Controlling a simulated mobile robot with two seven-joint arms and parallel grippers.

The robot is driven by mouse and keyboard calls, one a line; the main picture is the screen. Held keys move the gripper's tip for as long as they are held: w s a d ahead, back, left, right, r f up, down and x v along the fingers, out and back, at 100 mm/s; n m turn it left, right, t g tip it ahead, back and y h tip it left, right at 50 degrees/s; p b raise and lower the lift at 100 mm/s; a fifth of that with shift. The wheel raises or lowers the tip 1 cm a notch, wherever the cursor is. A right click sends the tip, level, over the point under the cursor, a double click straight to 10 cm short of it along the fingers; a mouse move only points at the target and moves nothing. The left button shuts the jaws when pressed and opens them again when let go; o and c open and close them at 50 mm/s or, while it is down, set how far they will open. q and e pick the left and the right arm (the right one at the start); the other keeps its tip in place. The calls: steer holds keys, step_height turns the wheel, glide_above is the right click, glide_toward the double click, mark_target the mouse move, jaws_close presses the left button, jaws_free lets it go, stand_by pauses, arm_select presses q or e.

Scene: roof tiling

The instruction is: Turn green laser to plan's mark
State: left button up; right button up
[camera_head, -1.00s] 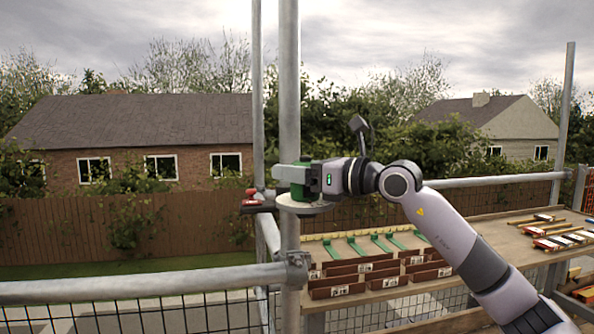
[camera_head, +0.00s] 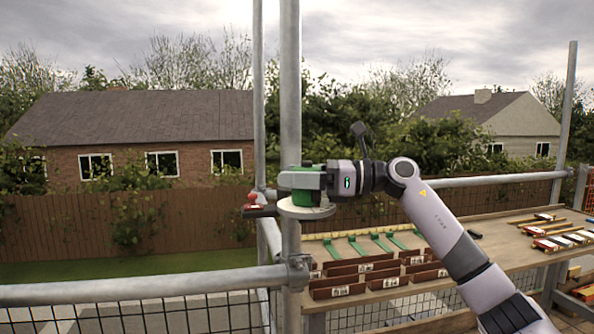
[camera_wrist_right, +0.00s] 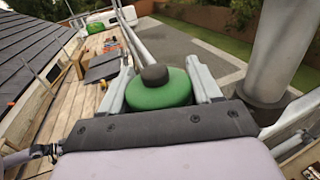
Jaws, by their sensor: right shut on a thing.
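The green laser (camera_head: 301,197) sits on a pale round plate (camera_head: 305,210) fixed beside the upright scaffold pole. My right gripper (camera_head: 305,178) reaches in from the right and is shut on the laser, hiding part of it. In the right wrist view the laser (camera_wrist_right: 160,92) shows a round green body with a dark knob on top, between the two grey fingers. The plan and its mark cannot be made out. My left gripper is not in view.
The scaffold pole (camera_head: 290,80) stands close to the laser, with a rail (camera_head: 140,289) in front. A red-handled item (camera_head: 256,206) sits just left. The bench (camera_head: 470,245) at right carries brown boxes, green-handled tools and coloured strips.

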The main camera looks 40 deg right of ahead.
steer(key=shift+s+r+n+g+y+p, duration=0.1)
steer(key=shift+r+n+g+y+p, duration=0.05)
steer(key=shift+n+g+y+p, duration=0.7)
steer(key=shift+a+n+g+y, duration=0.1)
steer(key=shift+n+g+y, duration=0.35)
steer(key=shift+g+y, duration=0.15)
steer(key=shift+g, duration=0.25)
steer(key=o, duration=1)
steer(key=shift+s, duration=0.1)
steer(key=shift+c, duration=0.2)
steer(key=shift+f, duration=0.2)
steer(key=b+v, duration=0.2)
steer(key=v, duration=0.5)
